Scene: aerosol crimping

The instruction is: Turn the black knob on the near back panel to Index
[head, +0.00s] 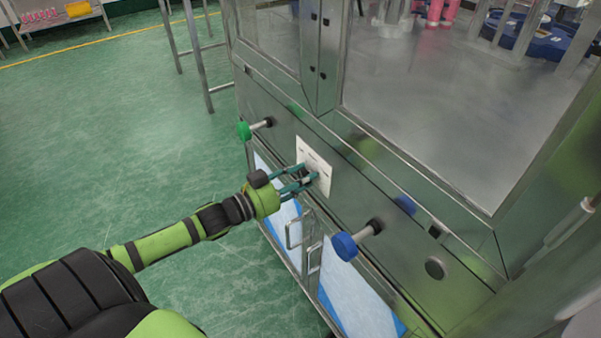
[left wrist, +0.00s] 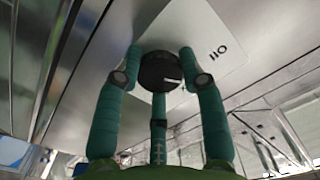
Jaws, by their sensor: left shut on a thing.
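The black knob (left wrist: 160,70) sits on a white label plate (left wrist: 200,30) in the left wrist view, with a light pointer mark on its face. The plate also shows on the steel panel in the head view (head: 316,160), where the fingers mostly hide the knob. My left gripper (head: 308,177) reaches the plate from the left and is shut on the knob. In the left wrist view its teal fingers (left wrist: 160,85) close around the knob from both sides and below. Small dark print shows on the plate; I cannot tell which position the pointer marks. My right gripper is not in view.
A green knob (head: 243,130) on a shaft sticks out left of the plate, and a blue knob (head: 345,246) sticks out to the right. Metal door handles (head: 293,233) stand out below. The green floor (head: 110,130) at left is mostly clear.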

